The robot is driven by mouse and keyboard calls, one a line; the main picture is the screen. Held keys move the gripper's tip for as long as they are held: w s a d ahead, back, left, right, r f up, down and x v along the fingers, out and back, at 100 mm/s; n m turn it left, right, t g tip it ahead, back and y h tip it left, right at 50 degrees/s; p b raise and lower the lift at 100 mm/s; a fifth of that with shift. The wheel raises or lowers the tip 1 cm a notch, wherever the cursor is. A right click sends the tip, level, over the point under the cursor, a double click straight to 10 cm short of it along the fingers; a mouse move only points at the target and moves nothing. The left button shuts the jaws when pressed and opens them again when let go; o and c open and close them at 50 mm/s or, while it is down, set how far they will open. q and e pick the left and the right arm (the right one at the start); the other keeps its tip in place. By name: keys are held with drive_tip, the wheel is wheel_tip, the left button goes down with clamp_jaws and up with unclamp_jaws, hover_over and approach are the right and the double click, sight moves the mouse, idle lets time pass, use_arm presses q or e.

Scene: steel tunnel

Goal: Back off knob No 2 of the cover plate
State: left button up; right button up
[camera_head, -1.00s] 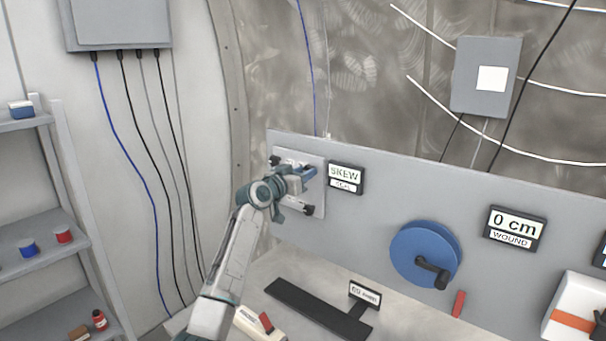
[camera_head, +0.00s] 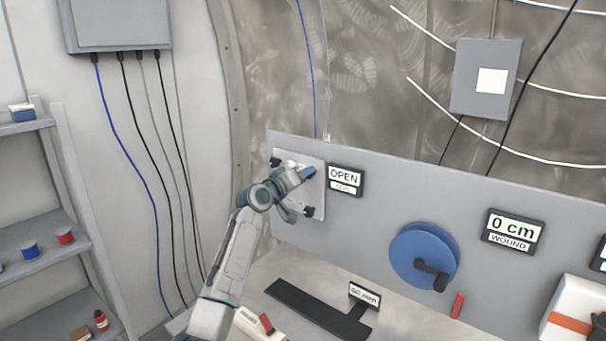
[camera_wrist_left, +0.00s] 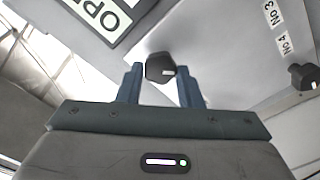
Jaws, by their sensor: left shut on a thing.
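The pale cover plate (camera_head: 318,190) is fixed at the left end of the grey panel. A black knob (camera_head: 275,161) shows at its upper left and another (camera_head: 309,212) at its lower right. My left gripper (camera_head: 308,172) is at the plate's upper right corner. In the left wrist view its fingers are shut on a black knob (camera_wrist_left: 160,67) with a white mark. This knob's own number is not visible. Labels No 3 and No 4 (camera_wrist_left: 283,44) show on the plate, with another knob (camera_wrist_left: 303,77) at the right. My right gripper is not in view.
A sign (camera_head: 345,179) beside the plate reads OPEN. A blue reel (camera_head: 410,250) with a black crank is on the panel's middle. A black T-shaped piece (camera_head: 300,305) lies on the bench below. Shelves (camera_head: 35,245) stand at the left.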

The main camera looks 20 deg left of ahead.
use_arm(q)
drive_tip(key=shift+f+n+p, duration=0.15)
drive_tip(key=shift+n+p, duration=2.6)
drive_tip(key=shift+n, duration=2.45)
drive_tip(key=o, duration=1)
drive_tip(key=shift+a, duration=0.1)
drive_tip(key=shift+b+v, duration=1.85)
drive_tip(key=shift+v, duration=3.55)
